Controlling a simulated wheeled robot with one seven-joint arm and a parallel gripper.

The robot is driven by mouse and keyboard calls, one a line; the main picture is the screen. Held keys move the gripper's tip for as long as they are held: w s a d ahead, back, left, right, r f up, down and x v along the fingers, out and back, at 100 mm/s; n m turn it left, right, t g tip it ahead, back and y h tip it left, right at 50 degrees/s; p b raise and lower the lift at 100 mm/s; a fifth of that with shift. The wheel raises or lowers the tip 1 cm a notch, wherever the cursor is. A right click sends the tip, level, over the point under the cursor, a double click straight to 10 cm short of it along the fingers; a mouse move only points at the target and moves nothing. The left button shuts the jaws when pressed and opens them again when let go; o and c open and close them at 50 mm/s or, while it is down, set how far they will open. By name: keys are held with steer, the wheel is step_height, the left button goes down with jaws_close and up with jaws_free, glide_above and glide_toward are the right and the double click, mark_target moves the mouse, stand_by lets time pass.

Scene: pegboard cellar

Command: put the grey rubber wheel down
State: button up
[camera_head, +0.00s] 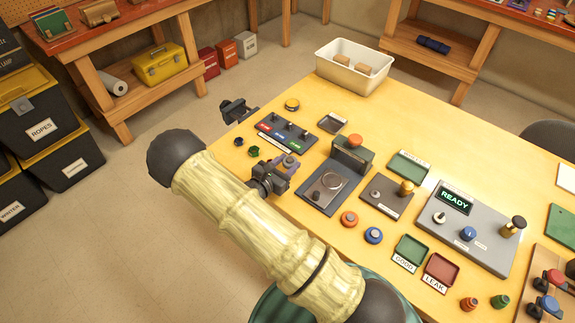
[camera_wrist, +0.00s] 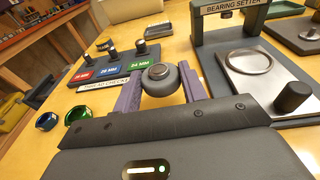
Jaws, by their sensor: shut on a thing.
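My gripper (camera_wrist: 160,88) has its two purple fingers shut on the grey rubber wheel (camera_wrist: 161,77), a dark grey ring with a bright metal centre. The wheel is held at the fingertips. In the head view my gripper (camera_head: 285,167) is near the table's left side, left of the bearing setter, and the wheel (camera_head: 288,161) is small and hard to make out. I cannot tell whether the wheel touches the table.
The bearing setter (camera_wrist: 236,25) stands close on the right. A black block with red, blue and green labels (camera_wrist: 103,70) and dark posts lies ahead left. Blue (camera_wrist: 47,121) and green (camera_wrist: 78,111) rings lie left. Yellow table (camera_head: 330,105) shows between items; a white bin (camera_head: 341,81) stands behind.

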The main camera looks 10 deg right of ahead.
steer(key=shift+d+f, duration=0.15)
steer(key=shift+f, duration=0.4)
steer(key=shift+f+b, duration=0.3)
steer(key=shift+f, duration=0.1)
steer(key=shift+f, duration=0.2)
steer(key=o, duration=1)
steer(key=shift+o, duration=0.2)
